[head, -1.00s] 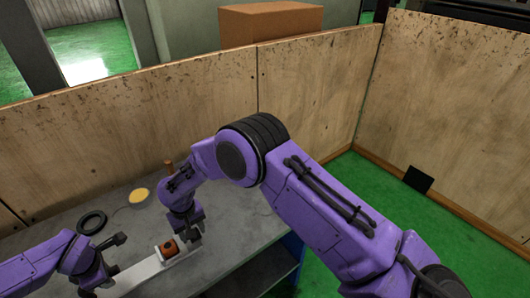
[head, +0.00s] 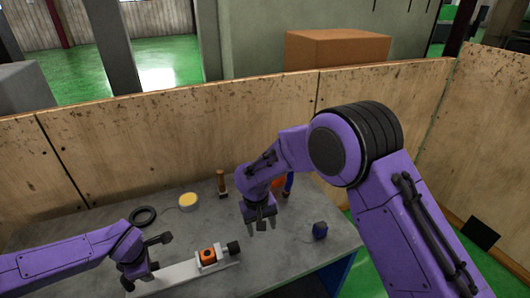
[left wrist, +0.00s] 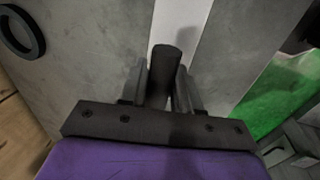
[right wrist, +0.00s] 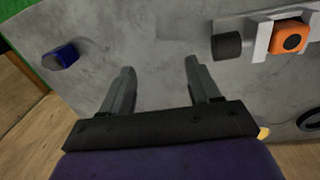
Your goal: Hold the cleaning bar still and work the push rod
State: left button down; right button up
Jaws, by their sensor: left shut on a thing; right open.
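A pale bar (head: 186,276) lies on the grey table. Near its right end, a white bracket carries an orange block (head: 208,256) with a dark round centre. A dark cylinder (head: 234,248) sticks out to the right of the bracket. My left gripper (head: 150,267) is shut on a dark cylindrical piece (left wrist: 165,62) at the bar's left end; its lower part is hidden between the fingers. My right gripper (head: 262,226) is open and empty above the table, behind and right of the dark cylinder. The right wrist view shows that cylinder (right wrist: 228,46) apart from my fingers. I cannot tell which piece is the push rod.
A black ring (head: 142,216), a yellow-topped round tin (head: 189,202) and a wooden-handled tool (head: 221,183) stand towards the back. A small blue object (head: 320,230) sits at the right, with bare table around it. A wooden panel (head: 100,160) closes off the back.

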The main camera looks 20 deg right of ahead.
jog(key=shift+m+h, duration=0.5)
jog(key=shift+h, duration=0.2)
jog(key=s+d+f, duration=0.1)
jog(key=d, duration=0.2)
jog(key=s+d+f, duration=0.2)
jog(key=d, duration=0.2)
jog(key=s+d+f, duration=0.1)
jog(key=s+d, duration=0.1)
jog(key=d, duration=0.1)
jog(key=shift+d+f, duration=0.15)
jog(key=shift+f, duration=0.15)
jog(key=s+d+f+m+g+h, duration=0.1)
jog(key=s+d+f, duration=0.1)
jog(key=s+d, duration=0.5)
jog(key=shift+s+d+f, duration=0.25)
jog(key=shift+s+d, duration=0.1)
jog(key=shift+d, duration=0.75)
pick_arm(q)
jog(key=c, duration=0.7)
grip_release()
jog(key=r, duration=0.4)
jog(key=s+r, duration=0.1)
jog(key=r, duration=0.3)
jog(key=s+r, duration=0.1)
jog(key=r, duration=0.2)
jog(key=shift+s+r, duration=0.2)
jog(key=shift+r, duration=0.2)
